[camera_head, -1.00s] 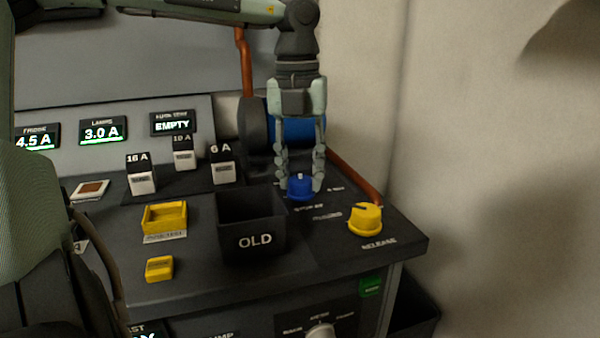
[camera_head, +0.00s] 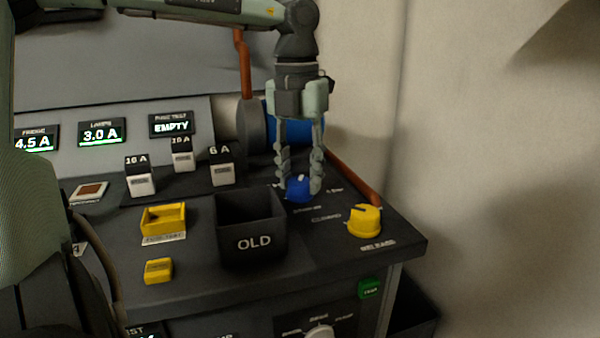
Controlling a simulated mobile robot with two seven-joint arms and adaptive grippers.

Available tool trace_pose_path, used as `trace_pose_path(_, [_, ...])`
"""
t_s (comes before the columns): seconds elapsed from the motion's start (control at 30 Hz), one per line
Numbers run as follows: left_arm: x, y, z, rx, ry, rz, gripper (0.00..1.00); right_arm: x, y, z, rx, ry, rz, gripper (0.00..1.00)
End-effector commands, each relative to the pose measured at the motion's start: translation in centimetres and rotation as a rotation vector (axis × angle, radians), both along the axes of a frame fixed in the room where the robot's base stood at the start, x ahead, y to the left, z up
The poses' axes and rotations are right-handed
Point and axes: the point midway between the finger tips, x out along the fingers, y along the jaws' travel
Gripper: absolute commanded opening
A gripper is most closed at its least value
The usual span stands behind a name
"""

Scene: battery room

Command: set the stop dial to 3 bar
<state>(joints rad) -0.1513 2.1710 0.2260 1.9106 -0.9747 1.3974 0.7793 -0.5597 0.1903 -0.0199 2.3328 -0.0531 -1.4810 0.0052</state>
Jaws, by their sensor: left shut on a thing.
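The blue dial (camera_head: 298,188) sits on the dark console top, right of the black box marked OLD. My left gripper (camera_head: 299,184) points down from above and is shut on the blue dial, with one finger on each side. The small marks around the dial are too blurred to read, and the fingers hide part of them. A light pointer mark shows on top of the dial. My right gripper is not in view.
A yellow knob (camera_head: 364,220) stands right of the blue dial. The black OLD box (camera_head: 252,228) stands close on the left. A blue cylinder (camera_head: 295,122) and a copper-coloured pipe (camera_head: 352,176) lie behind. Fuse blocks (camera_head: 222,166) stand further left.

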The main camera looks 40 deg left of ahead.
Motion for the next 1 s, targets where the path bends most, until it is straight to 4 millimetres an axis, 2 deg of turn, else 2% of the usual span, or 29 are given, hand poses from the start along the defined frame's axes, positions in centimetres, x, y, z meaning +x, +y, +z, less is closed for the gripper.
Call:
trace_pose_path(0.03, [-0.1, 0.0, 0.0, 0.000, 0.003, 0.000, 0.37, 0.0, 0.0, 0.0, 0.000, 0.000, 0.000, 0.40])
trace_pose_path(0.2, [0.0, 0.0, 0.0, -0.001, 0.002, 0.001, 0.56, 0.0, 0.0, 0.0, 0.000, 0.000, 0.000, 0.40])
trace_pose_path(0.47, [0.0, 0.0, 0.0, 0.000, 0.001, 0.001, 0.56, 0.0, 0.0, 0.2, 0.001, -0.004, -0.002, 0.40])
trace_pose_path(0.57, [0.0, 0.0, 0.6, 0.001, -0.002, 0.002, 0.56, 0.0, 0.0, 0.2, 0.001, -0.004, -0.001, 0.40])
trace_pose_path(0.67, [0.0, 0.1, 2.0, 0.001, -0.002, 0.003, 0.56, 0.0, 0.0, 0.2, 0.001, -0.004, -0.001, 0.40])
trace_pose_path(1.0, [0.0, 0.3, 9.1, 0.002, -0.002, 0.003, 0.56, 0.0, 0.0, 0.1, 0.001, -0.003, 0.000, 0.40])
